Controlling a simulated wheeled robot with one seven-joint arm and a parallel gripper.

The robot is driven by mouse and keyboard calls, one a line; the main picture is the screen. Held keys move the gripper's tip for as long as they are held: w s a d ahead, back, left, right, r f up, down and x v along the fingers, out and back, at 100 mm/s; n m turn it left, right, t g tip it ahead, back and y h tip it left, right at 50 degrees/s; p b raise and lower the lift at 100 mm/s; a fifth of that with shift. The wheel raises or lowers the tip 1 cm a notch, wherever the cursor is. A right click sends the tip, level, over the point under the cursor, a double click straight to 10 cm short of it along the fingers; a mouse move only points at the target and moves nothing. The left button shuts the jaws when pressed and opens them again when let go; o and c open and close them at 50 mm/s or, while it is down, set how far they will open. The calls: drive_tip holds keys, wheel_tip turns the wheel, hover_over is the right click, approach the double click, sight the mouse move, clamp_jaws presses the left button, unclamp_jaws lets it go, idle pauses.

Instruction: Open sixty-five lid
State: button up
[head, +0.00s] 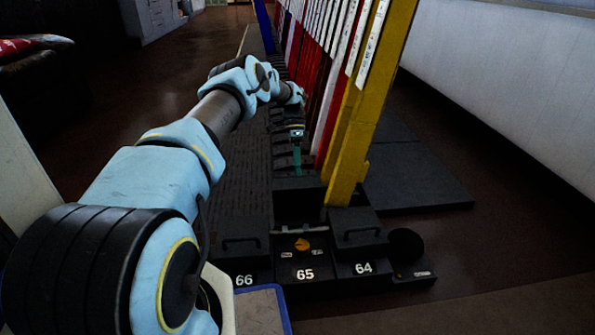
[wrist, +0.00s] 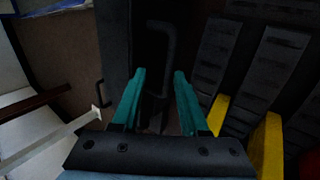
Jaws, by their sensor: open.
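In the head view, box 65 (head: 305,273) stands between boxes 66 and 64 at the bottom. Its top is uncovered, showing an orange knob (head: 302,244) inside. A dark panel (head: 299,207), which looks like its lid, stands raised behind the knob. My gripper (head: 297,160) is above and behind this panel, fingers pointing down. In the wrist view my gripper (wrist: 160,74) is open, with its teal fingers apart. A dark bar handle (wrist: 163,45) shows between and beyond the fingertips. I cannot tell whether they touch it.
Box 66's lid (head: 240,232) and box 64's lid (head: 356,225) lie closed, handles up. A yellow lever (head: 352,150) rises just right of my gripper, with red and white levers behind it. Open floor (head: 500,255) lies to the right.

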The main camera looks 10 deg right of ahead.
wheel_tip(320, 180, up, 9)
drive_tip(key=p, duration=0.3)
drive_tip(key=shift+r, duration=0.1)
drive_tip(key=shift+c, duration=0.3)
